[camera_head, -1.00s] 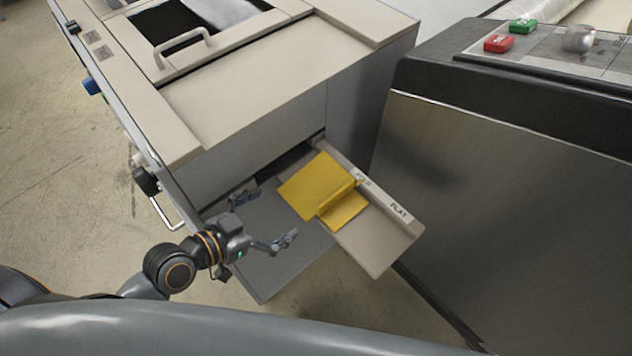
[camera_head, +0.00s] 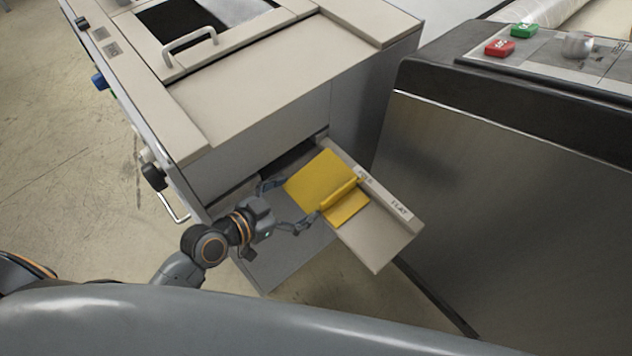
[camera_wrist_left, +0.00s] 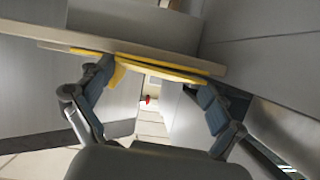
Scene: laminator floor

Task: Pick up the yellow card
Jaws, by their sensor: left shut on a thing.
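The yellow card (camera_head: 318,177) lies on a beige tray (camera_head: 378,250) at the front of the machine. A raised yellow ridge crosses it, with a smaller yellow part on the right. My left gripper (camera_head: 297,201) is at the card's left edge, its fingers far apart and shut on the card, one tip at each side. In the left wrist view the card's yellow edge (camera_wrist_left: 160,68) spans between the two fingers of the left gripper (camera_wrist_left: 155,95). The card appears still at tray level. My right gripper is not in view.
The beige machine (camera_head: 250,95) with a looped handle stands behind the tray. A dark metal cabinet (camera_head: 500,200) with red and green buttons stands close on the right. A grey panel (camera_head: 285,262) lies below the gripper. Open floor (camera_head: 60,150) is at the left.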

